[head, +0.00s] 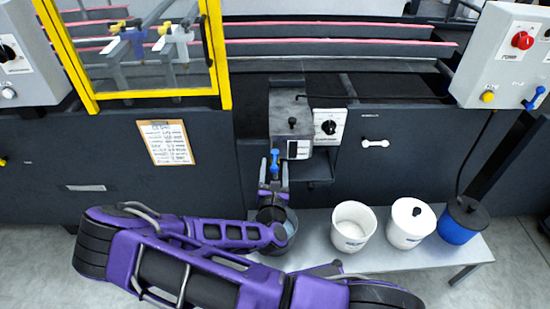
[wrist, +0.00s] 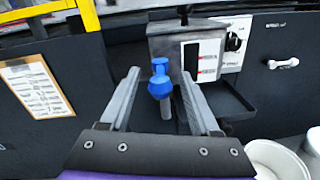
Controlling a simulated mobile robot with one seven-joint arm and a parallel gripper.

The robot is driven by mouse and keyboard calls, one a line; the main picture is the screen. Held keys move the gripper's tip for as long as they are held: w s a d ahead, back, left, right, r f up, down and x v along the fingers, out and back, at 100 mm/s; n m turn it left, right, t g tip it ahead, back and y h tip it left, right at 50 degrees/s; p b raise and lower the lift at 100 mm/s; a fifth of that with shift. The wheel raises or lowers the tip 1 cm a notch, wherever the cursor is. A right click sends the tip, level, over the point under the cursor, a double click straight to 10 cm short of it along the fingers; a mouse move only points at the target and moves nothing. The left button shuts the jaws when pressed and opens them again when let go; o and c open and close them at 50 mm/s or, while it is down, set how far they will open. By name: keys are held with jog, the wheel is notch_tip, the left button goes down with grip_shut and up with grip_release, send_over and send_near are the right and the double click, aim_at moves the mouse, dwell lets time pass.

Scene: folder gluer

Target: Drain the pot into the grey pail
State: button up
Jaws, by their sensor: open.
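The pot (head: 290,125) is a grey metal box with a knobbed lid, mounted on the machine front; its side shows in the wrist view (wrist: 172,47). A blue valve handle (head: 275,160) on a short grey spout hangs at its lower left. My gripper (head: 272,185) is open just in front of the valve. In the wrist view, the blue handle (wrist: 160,85) appears between the two fingers of my gripper (wrist: 161,78), with gaps on both sides. A grey pail (head: 291,224) stands below on the bench, mostly hidden by my arm.
The bench (head: 440,255) also holds an open white pail (head: 353,228), a lidded white pail (head: 408,226) and a blue pail with a dark lid (head: 459,232). A dial box (head: 329,127) and a dark tray (wrist: 222,98) are beside the pot. A clipboard (head: 165,142) hangs left.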

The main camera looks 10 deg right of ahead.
aim_at(275, 157)
jog(key=shift+x, duration=2.3)
grip_shut()
